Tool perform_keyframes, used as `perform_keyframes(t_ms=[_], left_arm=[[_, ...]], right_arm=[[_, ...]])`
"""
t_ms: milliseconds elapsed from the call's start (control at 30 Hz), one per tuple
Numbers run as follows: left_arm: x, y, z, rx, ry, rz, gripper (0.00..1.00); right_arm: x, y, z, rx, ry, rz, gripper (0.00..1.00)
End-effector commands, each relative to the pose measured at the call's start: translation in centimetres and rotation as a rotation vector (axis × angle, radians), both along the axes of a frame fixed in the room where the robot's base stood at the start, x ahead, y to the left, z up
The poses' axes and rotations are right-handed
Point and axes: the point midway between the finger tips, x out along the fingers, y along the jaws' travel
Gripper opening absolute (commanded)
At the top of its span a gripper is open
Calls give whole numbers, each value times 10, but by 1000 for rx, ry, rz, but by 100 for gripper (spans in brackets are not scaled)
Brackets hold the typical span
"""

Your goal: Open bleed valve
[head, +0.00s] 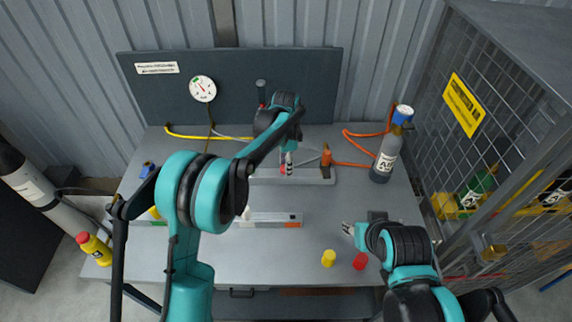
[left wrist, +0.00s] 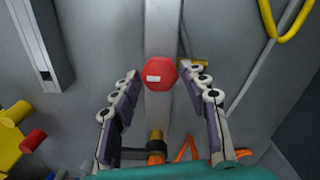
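A red knob (left wrist: 159,73) with a small white label sits on a grey bar in the left wrist view. I take it for the bleed valve's handle. In the head view it shows as a small red spot (head: 283,169) on the rig at the table's middle. My left gripper (head: 289,160) reaches down over it and partly hides it. In the left wrist view its fingers are spread on both sides of the knob, with a gap on each side. My right gripper (head: 348,229) is low over the table's right part, away from the rig; its finger opening is unclear.
A grey gas cylinder with a blue cap (head: 388,150) stands at the back right. An orange fitting (head: 326,155) and hose are right of the knob. A yellow cap (head: 328,258) and red cap (head: 360,261) lie near the right gripper. A gauge (head: 202,89) hangs behind.

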Motion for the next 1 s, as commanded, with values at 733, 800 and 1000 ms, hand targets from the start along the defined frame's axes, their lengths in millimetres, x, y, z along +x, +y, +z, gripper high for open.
perform_keyframes(t_ms=[733,800,1000], left_arm=[[0,0,1,0,0,183,6],[0,0,1,0,0,242,6],[0,0,1,0,0,430,6]], right_arm=[[0,0,10,0,0,0,40],[0,0,12,0,0,0,40],[0,0,19,0,0,0,40]])
